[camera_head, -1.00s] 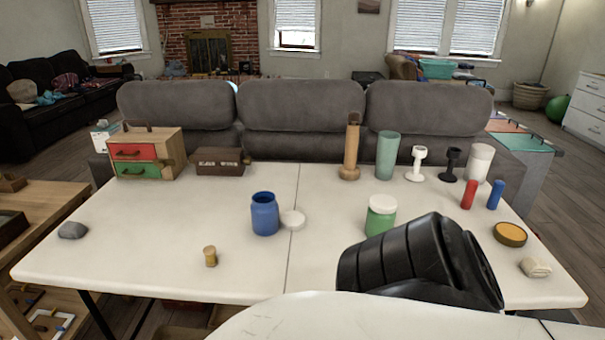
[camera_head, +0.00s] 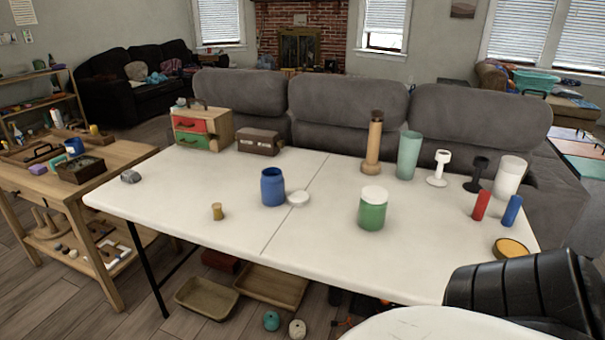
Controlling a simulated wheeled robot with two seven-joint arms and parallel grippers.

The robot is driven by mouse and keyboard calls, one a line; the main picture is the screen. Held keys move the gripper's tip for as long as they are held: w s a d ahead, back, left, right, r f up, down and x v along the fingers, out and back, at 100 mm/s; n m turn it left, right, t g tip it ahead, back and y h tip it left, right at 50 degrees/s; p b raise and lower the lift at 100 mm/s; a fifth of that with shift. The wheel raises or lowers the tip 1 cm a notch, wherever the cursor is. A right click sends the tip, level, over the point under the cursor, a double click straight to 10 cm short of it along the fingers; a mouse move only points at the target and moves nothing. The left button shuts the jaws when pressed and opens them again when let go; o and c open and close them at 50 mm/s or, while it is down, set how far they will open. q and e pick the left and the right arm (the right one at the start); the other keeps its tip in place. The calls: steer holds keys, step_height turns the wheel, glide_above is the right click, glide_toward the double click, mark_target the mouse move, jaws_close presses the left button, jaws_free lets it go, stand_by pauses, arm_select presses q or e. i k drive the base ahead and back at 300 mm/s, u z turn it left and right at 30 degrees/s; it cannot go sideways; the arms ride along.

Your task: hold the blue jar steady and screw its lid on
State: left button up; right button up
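The blue jar (camera_head: 272,188) stands upright and open on the white folding table, left of its middle seam. A white lid (camera_head: 298,199) lies flat on the table just right of the jar. A green jar (camera_head: 372,212) with a white lid on it stands further right and nearer to me. Neither of my grippers shows; only a black part of my own arm is in view at the lower right.
The white table (camera_head: 330,255) also bears a drawer box (camera_head: 204,129), a brown case (camera_head: 259,142), a wooden cork piece (camera_head: 217,211), a teal cup (camera_head: 408,156), and red (camera_head: 481,205) and blue cylinders (camera_head: 512,210). The table's front middle is clear. A wooden bench (camera_head: 125,158) stands at left.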

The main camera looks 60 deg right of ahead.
mark_target(272, 182)
steer(key=z, duration=1.25)
